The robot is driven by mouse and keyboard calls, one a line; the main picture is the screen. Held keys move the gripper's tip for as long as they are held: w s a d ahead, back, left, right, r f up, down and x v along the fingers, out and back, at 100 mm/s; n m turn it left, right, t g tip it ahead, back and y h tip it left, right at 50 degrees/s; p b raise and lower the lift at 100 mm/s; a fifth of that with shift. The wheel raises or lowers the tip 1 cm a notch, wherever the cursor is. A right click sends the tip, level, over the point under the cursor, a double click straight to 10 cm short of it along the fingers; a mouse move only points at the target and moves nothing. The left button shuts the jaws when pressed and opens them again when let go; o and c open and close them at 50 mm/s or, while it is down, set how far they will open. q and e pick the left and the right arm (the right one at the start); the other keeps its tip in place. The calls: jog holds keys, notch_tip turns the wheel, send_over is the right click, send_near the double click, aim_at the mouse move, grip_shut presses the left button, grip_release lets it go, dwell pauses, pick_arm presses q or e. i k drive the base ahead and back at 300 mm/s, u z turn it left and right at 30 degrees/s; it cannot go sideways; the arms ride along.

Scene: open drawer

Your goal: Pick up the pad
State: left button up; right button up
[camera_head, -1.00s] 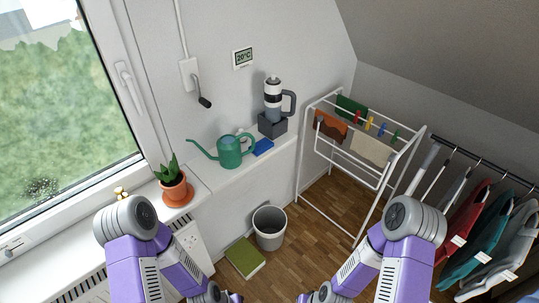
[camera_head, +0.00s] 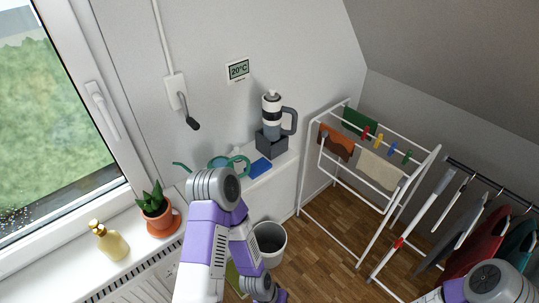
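A small blue flat block, which looks like the pad (camera_head: 259,168), lies on the white ledge. It is in front of the grey box under the flask and to the right of the green watering can. My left arm rises in front of the ledge and bends back down to the bottom edge, below and to the left of the pad. Its fingertips are not in view. My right arm shows only at the bottom right corner, and its gripper is out of view.
The watering can (camera_head: 220,163) is partly hidden by my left arm. A flask (camera_head: 272,118) stands on the grey box (camera_head: 271,143). A potted plant (camera_head: 154,207) and soap bottle (camera_head: 110,242) stand on the sill. A bin (camera_head: 270,244) and drying rack (camera_head: 327,221) stand on the floor.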

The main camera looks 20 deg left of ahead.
aim_at(262, 166)
jog(key=i, duration=0.35)
jog(key=u, duration=0.95)
